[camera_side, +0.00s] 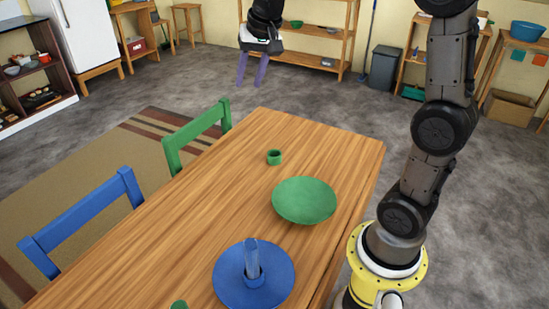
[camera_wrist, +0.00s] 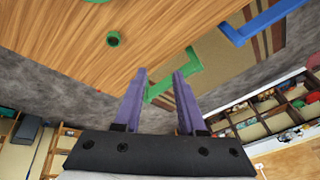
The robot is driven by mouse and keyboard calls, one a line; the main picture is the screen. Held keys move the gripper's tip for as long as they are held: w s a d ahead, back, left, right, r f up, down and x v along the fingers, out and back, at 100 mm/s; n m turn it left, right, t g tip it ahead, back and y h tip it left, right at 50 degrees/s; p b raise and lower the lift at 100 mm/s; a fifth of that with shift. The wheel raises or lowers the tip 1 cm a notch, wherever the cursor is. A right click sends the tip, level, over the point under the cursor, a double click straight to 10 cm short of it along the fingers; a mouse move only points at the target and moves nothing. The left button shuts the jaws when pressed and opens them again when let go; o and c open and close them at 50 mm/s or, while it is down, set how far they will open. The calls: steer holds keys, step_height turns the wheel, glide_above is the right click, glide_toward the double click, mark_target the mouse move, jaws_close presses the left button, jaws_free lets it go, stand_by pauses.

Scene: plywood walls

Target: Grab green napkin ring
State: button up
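The green napkin ring (camera_side: 274,157) stands on the wooden table (camera_side: 150,240), near the far end and just behind a green plate. It looks like a short round ring with a dark opening. In the wrist view the ring (camera_wrist: 113,39) is at upper left, beyond the fingertips and apart from them. My gripper (camera_side: 249,84) hangs in the air, appearing above and beyond the table's far end in the side view. Its two purple fingers are apart with nothing between them. In the wrist view my gripper (camera_wrist: 160,74) also looks open and empty.
A green plate (camera_side: 304,200) lies near the ring. A blue plate (camera_side: 230,287) holds a blue ring with a rolled napkin (camera_side: 251,258). A small green object (camera_side: 179,304) is cut off at the bottom edge. Green (camera_side: 197,135) and blue (camera_side: 80,220) chairs line the table's left side.

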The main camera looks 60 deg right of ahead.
steer(key=w+d+f+m+g, duration=0.25)
steer(key=w+d+f, duration=0.55)
steer(key=d+f, duration=0.45)
steer(key=shift+m+g+y, duration=0.5)
steer(key=shift+m+g, duration=0.25)
steer(key=shift+m, duration=0.2)
steer(key=d+f, duration=0.1)
steer(key=f, duration=0.5)
steer(key=s+d+f, duration=0.1)
steer(key=d+f, duration=0.1)
steer(key=f, duration=0.4)
steer(key=s+d+f, duration=0.1)
steer(key=f, duration=0.4)
steer(key=shift+s+d+f, duration=0.1)
steer(key=shift+d+f, duration=0.15)
steer(key=shift+f, duration=0.15)
steer(key=shift+d+f, duration=0.2)
steer(key=shift+f, duration=2.9)
jaws_close()
steer(key=shift+r, duration=0.1)
